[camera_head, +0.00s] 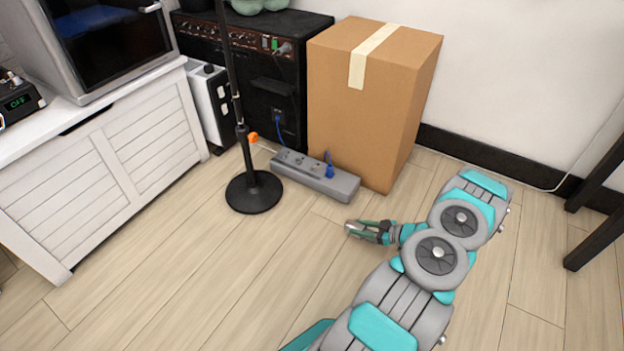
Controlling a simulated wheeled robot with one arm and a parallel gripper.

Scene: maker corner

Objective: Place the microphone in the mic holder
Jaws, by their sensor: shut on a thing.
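My gripper (378,232) is low over the floor in the middle of the view, pointing left. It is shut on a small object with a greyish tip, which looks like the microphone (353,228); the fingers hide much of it. A black stand (245,150) with a round base (254,192) stands upright on the floor to the left of my gripper, apart from it. Its pole runs out of the top of the picture, and no mic holder is in view.
A grey power strip (340,187) lies between the stand and a tall cardboard box (345,130). A black amplifier (262,85) stands behind. A white cabinet (105,180) is at left, dark furniture legs (595,235) at right. The front-left floor (200,280) is clear.

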